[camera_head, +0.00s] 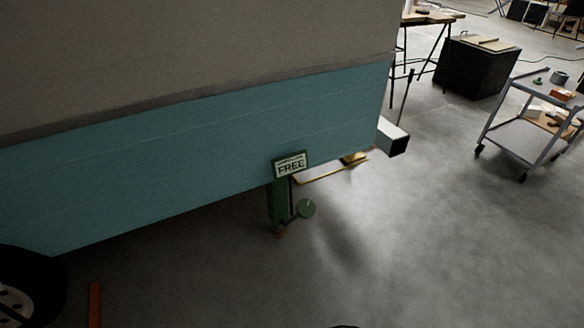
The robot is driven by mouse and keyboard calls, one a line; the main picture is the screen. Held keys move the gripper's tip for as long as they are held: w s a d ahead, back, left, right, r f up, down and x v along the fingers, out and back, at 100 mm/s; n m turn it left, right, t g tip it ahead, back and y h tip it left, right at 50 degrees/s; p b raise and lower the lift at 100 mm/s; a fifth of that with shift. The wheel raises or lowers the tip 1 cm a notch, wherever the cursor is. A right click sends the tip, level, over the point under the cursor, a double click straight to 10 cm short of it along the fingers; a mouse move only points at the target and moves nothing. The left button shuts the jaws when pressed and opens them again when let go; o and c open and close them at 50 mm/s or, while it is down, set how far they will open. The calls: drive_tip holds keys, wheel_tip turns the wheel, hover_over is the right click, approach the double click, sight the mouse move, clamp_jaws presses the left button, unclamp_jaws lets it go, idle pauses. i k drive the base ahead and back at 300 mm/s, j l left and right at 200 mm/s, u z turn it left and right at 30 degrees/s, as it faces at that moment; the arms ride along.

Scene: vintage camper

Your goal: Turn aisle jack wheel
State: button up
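A green jack (279,204) stands upright under the lower edge of the camper's teal side. A sign reading "FREE" (290,165) is at the top of the jack. My gripper is not recognizable in this view. A small dark shape at the bottom edge is too cut off to identify.
The camper (200,140) fills the left, with its tire (30,290) at lower left. A red bar (95,305) lies nearby. A grey cart (520,135) and a black box (478,68) stand at right. Open concrete floor (430,230) lies right of the jack.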

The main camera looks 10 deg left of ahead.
sight(305, 209)
drive_tip(key=u, duration=0.6)
drive_tip(key=i+l+u, duration=0.2)
drive_tip(key=i+u, duration=0.25)
drive_tip(key=i+l+u, duration=0.55)
drive_tip(key=i+l, duration=0.6)
drive_tip(key=l, duration=0.1)
